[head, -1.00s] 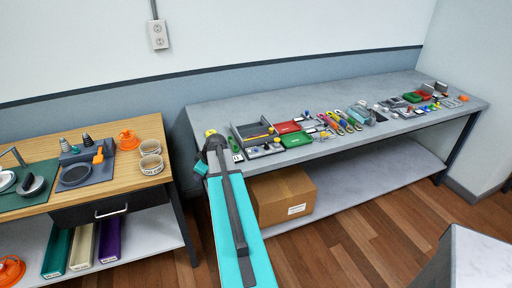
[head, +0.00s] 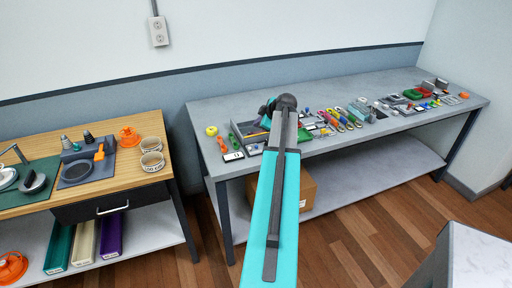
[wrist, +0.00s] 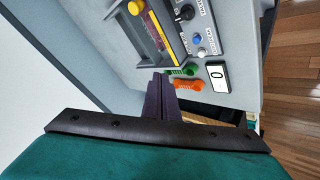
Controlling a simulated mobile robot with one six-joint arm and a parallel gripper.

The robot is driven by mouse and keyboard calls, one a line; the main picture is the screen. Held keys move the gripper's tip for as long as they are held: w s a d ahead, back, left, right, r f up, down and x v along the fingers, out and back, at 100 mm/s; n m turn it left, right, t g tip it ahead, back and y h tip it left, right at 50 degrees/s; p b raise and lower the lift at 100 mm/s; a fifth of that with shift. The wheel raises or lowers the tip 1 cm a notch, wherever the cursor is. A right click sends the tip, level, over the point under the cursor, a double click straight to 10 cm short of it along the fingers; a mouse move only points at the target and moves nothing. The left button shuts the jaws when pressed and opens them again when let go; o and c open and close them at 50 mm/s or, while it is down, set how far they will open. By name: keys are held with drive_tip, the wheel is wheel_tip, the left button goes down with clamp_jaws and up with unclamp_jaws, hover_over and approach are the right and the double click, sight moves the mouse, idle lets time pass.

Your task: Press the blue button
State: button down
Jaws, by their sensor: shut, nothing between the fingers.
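The blue button (wrist: 196,38) is a small round cap on a grey panel in the wrist view, between a black knob (wrist: 187,12) and a white button (wrist: 202,52). My gripper (wrist: 160,78) is shut and empty, its dark fingers pointing toward the bench. In the wrist view its tips appear below and left of the blue button, with a visible gap in the picture. In the head view my arm covers the panel area, and I cannot make out the blue button there.
A small display reading 0 (wrist: 217,76), a green piece (wrist: 180,71) and an orange piece (wrist: 187,84) lie near the fingers. The grey bench (head: 350,80) is clear toward the wall.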

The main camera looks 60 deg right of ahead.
drive_tip(key=shift+f, duration=0.15)
drive_tip(key=shift+f, duration=2.8)
drive_tip(key=shift+f+b, duration=1.5)
drive_tip(key=shift+f+b, duration=0.8)
drive_tip(key=shift+b, duration=0.5)
idle(0.7)
drive_tip(key=shift+r, duration=0.85)
drive_tip(key=shift+r+p, duration=0.55)
drive_tip(key=shift+r, duration=1.95)
